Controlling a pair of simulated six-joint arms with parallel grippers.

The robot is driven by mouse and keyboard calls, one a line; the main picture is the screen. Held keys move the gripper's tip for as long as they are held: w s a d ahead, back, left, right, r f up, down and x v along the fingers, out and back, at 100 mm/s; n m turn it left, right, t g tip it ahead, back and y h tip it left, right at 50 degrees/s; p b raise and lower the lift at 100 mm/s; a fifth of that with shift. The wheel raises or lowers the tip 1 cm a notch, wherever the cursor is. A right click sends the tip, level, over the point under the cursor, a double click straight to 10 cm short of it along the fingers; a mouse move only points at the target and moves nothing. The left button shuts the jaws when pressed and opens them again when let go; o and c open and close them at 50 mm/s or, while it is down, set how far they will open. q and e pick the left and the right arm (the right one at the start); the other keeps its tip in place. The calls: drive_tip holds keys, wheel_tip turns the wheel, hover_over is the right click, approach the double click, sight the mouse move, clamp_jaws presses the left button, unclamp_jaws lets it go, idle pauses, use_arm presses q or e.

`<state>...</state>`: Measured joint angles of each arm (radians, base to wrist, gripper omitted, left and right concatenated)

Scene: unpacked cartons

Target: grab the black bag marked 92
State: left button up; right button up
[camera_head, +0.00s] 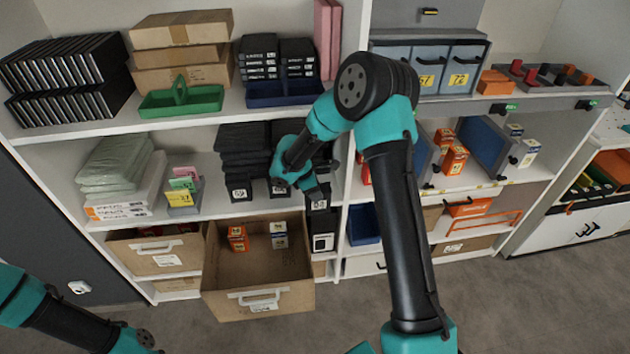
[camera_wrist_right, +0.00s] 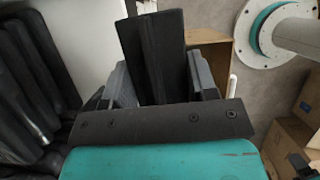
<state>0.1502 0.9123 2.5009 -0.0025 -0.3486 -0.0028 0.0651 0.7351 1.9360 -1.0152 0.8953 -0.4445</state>
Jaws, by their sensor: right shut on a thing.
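Several black bags lie in stacks on the middle shelf, with white number tags on their front edges; one stack (camera_head: 238,160) is at the left. My right gripper (camera_head: 316,190) is at the right end of these stacks. In the right wrist view its fingers (camera_wrist_right: 160,88) are shut on a black bag (camera_wrist_right: 153,45), which stands out between them. No number shows on the held bag there, and my arm hides part of it in the head view. More dark bags (camera_wrist_right: 30,80) show at the left of the wrist view. My left gripper is out of view; only its arm shows at bottom left.
An open cardboard drawer (camera_head: 220,285) with small orange and white boxes juts out below the shelf. Black boxes (camera_head: 322,232) stand beside it. The shelf above holds a blue tray (camera_head: 285,97) and a green caddy (camera_head: 180,101). The floor in front is clear.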

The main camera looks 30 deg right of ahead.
drive_tip(key=shift+s+a+r, duration=0.1)
drive_tip(key=shift+s+a, duration=0.4)
drive_tip(key=shift+s, duration=0.3)
